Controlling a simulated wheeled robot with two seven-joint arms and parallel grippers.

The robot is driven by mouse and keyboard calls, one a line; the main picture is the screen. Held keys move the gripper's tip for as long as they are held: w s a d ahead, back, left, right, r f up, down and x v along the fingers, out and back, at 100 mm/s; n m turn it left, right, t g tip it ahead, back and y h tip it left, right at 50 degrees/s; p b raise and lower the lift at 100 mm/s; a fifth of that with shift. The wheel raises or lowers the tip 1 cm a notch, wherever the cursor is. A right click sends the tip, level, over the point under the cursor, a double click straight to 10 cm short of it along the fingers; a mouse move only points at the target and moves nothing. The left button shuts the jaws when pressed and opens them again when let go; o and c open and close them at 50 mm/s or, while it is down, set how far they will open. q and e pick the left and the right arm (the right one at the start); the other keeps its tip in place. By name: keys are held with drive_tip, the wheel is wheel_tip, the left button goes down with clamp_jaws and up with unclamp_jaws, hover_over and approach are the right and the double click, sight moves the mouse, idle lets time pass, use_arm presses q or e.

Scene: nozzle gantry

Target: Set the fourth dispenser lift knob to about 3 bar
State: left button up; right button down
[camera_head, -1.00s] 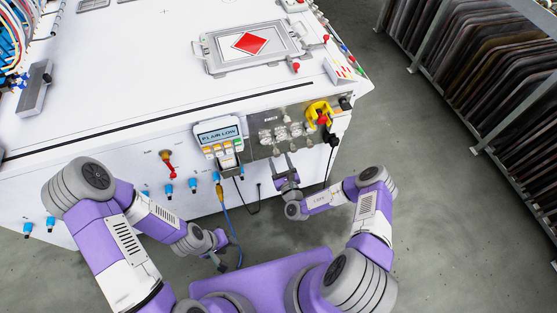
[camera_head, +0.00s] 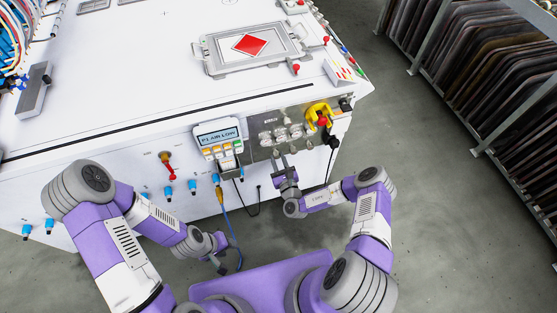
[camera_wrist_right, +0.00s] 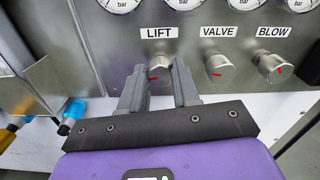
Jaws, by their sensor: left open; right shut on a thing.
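The lift knob (camera_wrist_right: 158,72) is a round metal knob with a red mark, under the LIFT label (camera_wrist_right: 159,33) in the right wrist view. My right gripper (camera_wrist_right: 160,80) has its two grey fingers on either side of this knob and is shut on it. The pressure gauges (camera_wrist_right: 184,4) above are cut off by the top edge, so no needle can be read. In the head view the right gripper (camera_head: 283,158) is at the lower edge of the steel knob panel (camera_head: 262,121). My left gripper (camera_head: 222,264) is open and empty, low in front of the machine.
The VALVE knob (camera_wrist_right: 218,70) and BLOW knob (camera_wrist_right: 274,68) sit close to the right of the gripped knob. A keypad display (camera_head: 218,135) hangs left of the panel, and a yellow-backed red switch (camera_head: 321,120) is at its right. Cables hang below.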

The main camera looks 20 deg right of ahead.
drive_tip(key=m+p, duration=0.2)
drive_tip(key=m, duration=0.1)
drive_tip(key=shift+d+m+p, duration=0.1)
drive_tip(key=shift+m+p, duration=0.6)
drive_tip(key=shift+m, duration=1.6)
drive_tip(key=c, duration=0.8)
unclamp_jaws()
drive_tip(key=shift+s, duration=0.1)
